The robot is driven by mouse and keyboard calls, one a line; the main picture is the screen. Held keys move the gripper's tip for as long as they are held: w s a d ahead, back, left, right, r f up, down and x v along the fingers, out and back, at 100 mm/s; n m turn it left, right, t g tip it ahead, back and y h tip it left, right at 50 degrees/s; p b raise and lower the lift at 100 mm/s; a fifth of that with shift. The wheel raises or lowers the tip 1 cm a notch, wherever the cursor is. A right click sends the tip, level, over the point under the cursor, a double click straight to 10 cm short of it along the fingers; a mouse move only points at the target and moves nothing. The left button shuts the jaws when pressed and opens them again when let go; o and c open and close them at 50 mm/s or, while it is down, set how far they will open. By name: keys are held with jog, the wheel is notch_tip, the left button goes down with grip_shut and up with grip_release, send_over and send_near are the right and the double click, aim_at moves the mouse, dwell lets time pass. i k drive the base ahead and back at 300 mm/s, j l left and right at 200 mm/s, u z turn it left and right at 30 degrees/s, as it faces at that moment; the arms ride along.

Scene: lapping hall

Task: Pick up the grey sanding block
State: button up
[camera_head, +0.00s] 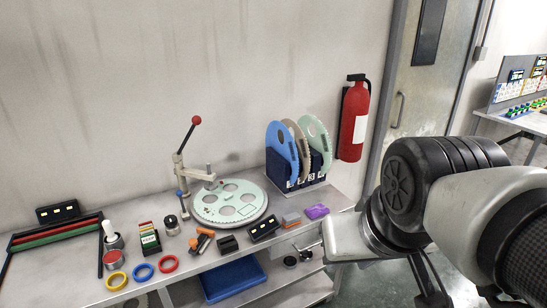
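A small block with a grey top and an orange lower part (291,218) lies on the bench near its front right, between a black case with yellow marks (264,229) and a purple block (316,211). It looks like the grey sanding block. My arm comes in from the right, and its pale end, my gripper (322,243), is in front of the bench edge, to the right of and nearer than the block. The fingers are too small and unclear to tell whether they are open. I see nothing clearly held.
A lapping plate (229,203) with a red-knobbed lever press stands behind. A rack (297,168) holds upright discs. Coloured rings (143,272), a dark block (228,244) and small containers crowd the left. A blue tray (232,278) sits below. A fire extinguisher (354,120) hangs on the wall.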

aim_at(291, 220)
jog(key=i+l+u, duration=0.1)
jog(key=u, duration=0.3)
jog(key=i+l+u, duration=0.2)
jog(key=u, duration=0.15)
jog(key=i+l+u, duration=0.15)
jog(key=u, duration=0.25)
jog(key=i+l, duration=0.15)
jog(key=l, duration=0.2)
jog(key=i+l+u, duration=0.1)
jog(key=l, duration=0.25)
jog(key=i+l, duration=0.15)
jog(key=l, duration=0.25)
jog(key=i+l+u, duration=0.1)
jog(key=l, duration=0.25)
